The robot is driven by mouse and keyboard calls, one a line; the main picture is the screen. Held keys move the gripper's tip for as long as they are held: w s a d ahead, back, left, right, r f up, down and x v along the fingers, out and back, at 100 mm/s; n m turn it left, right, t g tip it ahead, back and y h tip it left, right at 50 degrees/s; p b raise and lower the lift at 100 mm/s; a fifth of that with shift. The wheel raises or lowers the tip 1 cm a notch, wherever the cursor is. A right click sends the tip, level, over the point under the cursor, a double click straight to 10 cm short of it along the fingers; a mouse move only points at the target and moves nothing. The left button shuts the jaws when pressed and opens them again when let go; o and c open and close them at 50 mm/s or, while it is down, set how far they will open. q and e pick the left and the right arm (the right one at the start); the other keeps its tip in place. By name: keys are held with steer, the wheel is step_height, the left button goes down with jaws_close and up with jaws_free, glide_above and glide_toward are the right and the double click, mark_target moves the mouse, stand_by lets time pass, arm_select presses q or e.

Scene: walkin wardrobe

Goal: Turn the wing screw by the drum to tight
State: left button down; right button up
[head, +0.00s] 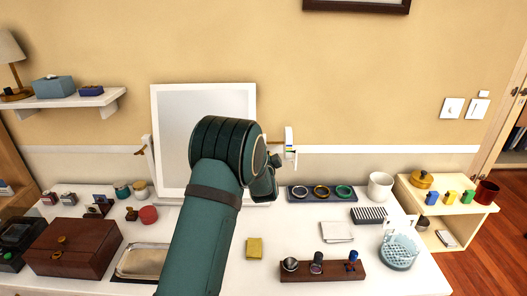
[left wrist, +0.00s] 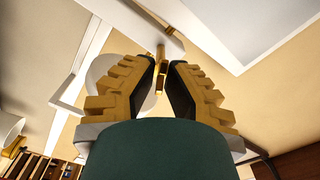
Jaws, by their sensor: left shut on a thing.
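A white-framed tilting mirror (head: 204,115) stands at the back of the white table between two white side posts. A small brass wing screw (head: 139,152) shows at the left post. The right post (head: 290,142) has a strip of coloured marks. My left arm reaches to the mirror's right side, and its wrist hides most of the gripper in the head view. In the left wrist view my left gripper (left wrist: 164,66) is shut on a brass wing screw (left wrist: 159,56) at a white post. A pale round shape (left wrist: 101,70) is partly behind one finger; I cannot tell whether it is the drum.
A wooden box (head: 72,248), a metal tray (head: 140,262) and small jars stand left of my arm. To the right are a ring tray (head: 321,193), a white cup (head: 380,186), a yellow block (head: 254,248) and a wooden stand (head: 322,271). Clear table lies between them.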

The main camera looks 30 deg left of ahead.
arm_select(q)
steer(key=m, duration=0.2)
steer(key=shift+w+r+m+p, duration=0.1)
steer(key=shift+r+m+p, duration=0.1)
steer(key=shift+m+p, duration=0.2)
steer(key=shift+f+m+p, duration=0.1)
steer(key=shift+m+p, duration=0.25)
steer(key=shift+m, duration=1.15)
steer(key=c, duration=1.1)
jaws_free()
steer(key=shift+c, duration=0.2)
steer(key=shift+f, duration=0.15)
steer(key=v, duration=1.2)
steer(key=shift+f, duration=0.15)
